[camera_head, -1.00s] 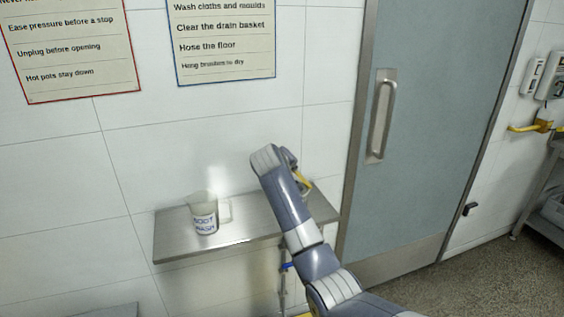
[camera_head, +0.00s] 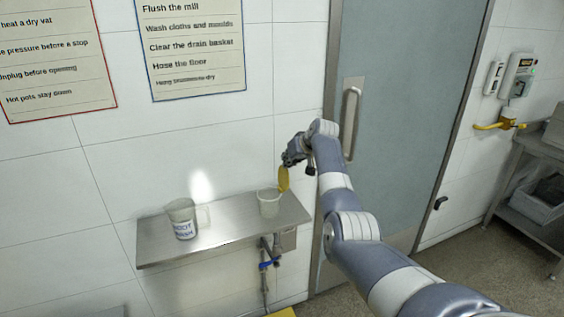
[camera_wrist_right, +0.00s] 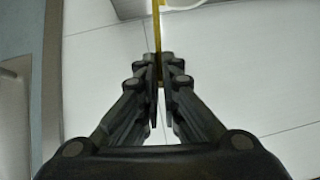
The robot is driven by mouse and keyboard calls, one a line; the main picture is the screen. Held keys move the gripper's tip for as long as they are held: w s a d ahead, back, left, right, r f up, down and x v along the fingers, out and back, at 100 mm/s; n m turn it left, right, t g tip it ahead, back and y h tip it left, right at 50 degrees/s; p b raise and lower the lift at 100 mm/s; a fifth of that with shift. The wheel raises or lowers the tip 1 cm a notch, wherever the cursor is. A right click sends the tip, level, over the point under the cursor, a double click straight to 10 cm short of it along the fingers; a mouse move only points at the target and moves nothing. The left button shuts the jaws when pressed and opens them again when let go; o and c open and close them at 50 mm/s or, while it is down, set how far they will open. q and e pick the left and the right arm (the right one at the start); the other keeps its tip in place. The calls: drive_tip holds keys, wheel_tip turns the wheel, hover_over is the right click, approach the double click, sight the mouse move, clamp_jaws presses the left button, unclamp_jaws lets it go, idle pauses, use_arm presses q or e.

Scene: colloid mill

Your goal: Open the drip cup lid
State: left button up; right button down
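A small pale cup (camera_head: 268,203), which I take to be the drip cup, stands at the right part of a steel wall shelf. A yellow disc-shaped lid (camera_head: 284,179) stands nearly upright at the right side of the cup's rim. Whether it is hinged to the cup I cannot tell. My right gripper (camera_head: 287,163) is above and to the right of the cup, at the lid's upper edge. In the right wrist view my right gripper (camera_wrist_right: 160,68) has its fingers closed on the thin yellow lid (camera_wrist_right: 157,28), seen edge-on. My left gripper is out of view.
A labelled jug (camera_head: 182,219) stands on the steel shelf (camera_head: 225,234) left of the cup. A blue-handled valve and pipe (camera_head: 266,263) are below the shelf. A grey door (camera_head: 405,110) is behind my right arm. The shelf between jug and cup is clear.

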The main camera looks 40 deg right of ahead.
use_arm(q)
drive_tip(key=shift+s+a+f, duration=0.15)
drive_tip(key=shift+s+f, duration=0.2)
use_arm(e)
drive_tip(key=shift+s+d+f+m+y, duration=0.1)
drive_tip(key=shift+d+f+m+y, duration=0.05)
drive_tip(key=shift+d+y, duration=0.15)
drive_tip(key=shift+s+d+f+m+y, duration=0.1)
drive_tip(key=shift+d+m+y, duration=0.1)
drive_tip(key=shift+d, duration=0.2)
drive_tip(key=c, duration=1.8)
unclamp_jaws()
